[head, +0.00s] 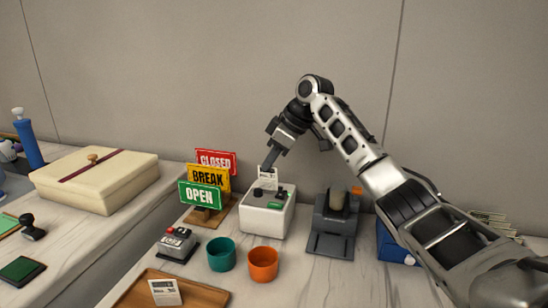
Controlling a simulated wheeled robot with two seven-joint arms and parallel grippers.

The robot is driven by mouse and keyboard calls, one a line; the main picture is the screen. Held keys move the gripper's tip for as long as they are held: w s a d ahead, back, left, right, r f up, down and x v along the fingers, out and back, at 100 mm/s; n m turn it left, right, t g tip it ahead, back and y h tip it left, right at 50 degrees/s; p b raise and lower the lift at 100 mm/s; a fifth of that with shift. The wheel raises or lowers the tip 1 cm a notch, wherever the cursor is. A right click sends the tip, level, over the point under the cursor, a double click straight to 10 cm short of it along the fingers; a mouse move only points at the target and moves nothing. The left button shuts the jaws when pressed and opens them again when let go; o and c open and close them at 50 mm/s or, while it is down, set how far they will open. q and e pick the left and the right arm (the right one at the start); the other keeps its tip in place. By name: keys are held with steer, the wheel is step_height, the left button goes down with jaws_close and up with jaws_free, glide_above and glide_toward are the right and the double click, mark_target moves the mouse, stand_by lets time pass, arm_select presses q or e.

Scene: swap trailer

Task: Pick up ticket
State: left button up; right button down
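A white ticket (268,178) with dark print stands upright at the top of a small white ticket machine (266,218) with a green part and dark knobs on it. My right gripper (268,164) reaches down from the upper right, with its dark fingertips at the ticket's upper edge. The fingers overlap in this view, so I cannot tell whether they are closed on the ticket. A second white printed slip (165,291) is on a wooden tray (203,297) at the front. My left gripper is not in view.
CLOSED, BREAK and OPEN signs (200,196) stand left of the machine. A teal cup (221,254), an orange cup (263,263) and a grey button device (177,243) are in front. A dark grey device (333,230) stands right. A cream box (95,182) is left.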

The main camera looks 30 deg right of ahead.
steer(key=s+a, duration=0.8)
steer(key=a, duration=0.1)
steer(key=shift+a, duration=0.3)
steer(key=shift+s, duration=0.1)
steer(key=shift+r+p, duration=0.4)
steer(key=shift+p, duration=0.4)
steer(key=shift+f, duration=0.1)
